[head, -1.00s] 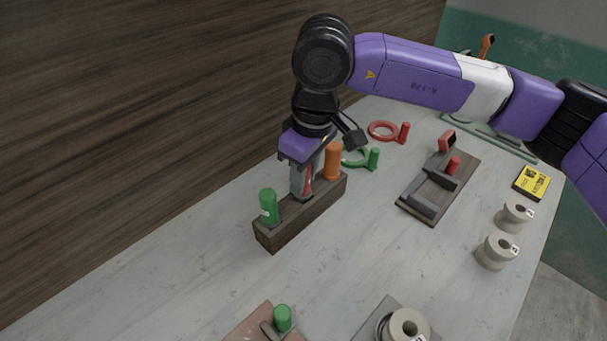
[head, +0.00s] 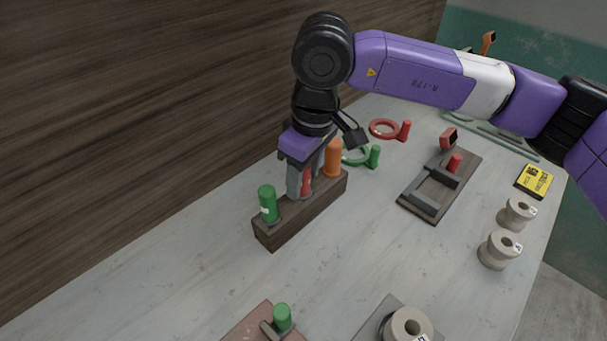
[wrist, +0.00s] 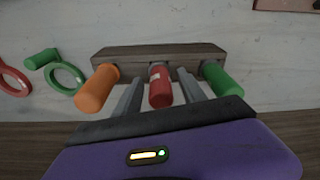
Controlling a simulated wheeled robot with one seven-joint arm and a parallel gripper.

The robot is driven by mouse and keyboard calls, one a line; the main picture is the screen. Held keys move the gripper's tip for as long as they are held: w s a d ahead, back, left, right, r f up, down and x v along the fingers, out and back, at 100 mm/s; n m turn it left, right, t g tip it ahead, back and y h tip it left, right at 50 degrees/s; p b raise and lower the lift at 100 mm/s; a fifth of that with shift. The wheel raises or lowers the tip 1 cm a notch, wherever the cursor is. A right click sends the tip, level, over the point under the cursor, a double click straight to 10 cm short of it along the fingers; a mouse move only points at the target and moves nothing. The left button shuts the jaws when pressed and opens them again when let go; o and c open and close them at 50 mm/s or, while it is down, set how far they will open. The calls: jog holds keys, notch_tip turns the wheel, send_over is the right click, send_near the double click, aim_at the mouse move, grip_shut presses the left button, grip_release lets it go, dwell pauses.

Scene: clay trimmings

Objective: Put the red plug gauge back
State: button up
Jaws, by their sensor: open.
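The red plug gauge (wrist: 160,88) stands in the middle place of the dark wooden block (head: 318,207), between the green plug gauge (head: 268,204) and the orange plug gauge (head: 333,158). My gripper (head: 304,186) is open, pointing down, with one finger on each side of the red gauge. In the wrist view my fingers (wrist: 161,95) stand apart from the red gauge, with gaps showing on both sides. In the head view a finger partly hides the red gauge. Its lower end is hidden in the block.
Red and green ring gauges (head: 383,129) lie behind the block. A dark board with a snap gauge (head: 430,208) lies to the right, near two grey spools (head: 497,250) and a yellow box (head: 534,181). The table left of the block is clear.

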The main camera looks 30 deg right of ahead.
aim_at(310, 195)
jog(key=shift+r+p, duration=0.7)
notch_tip(310, 195, up, 11)
jog(key=s+b, duration=0.1)
jog(key=shift+s+d+r, duration=0.15)
jog(key=shift+d, duration=0.2)
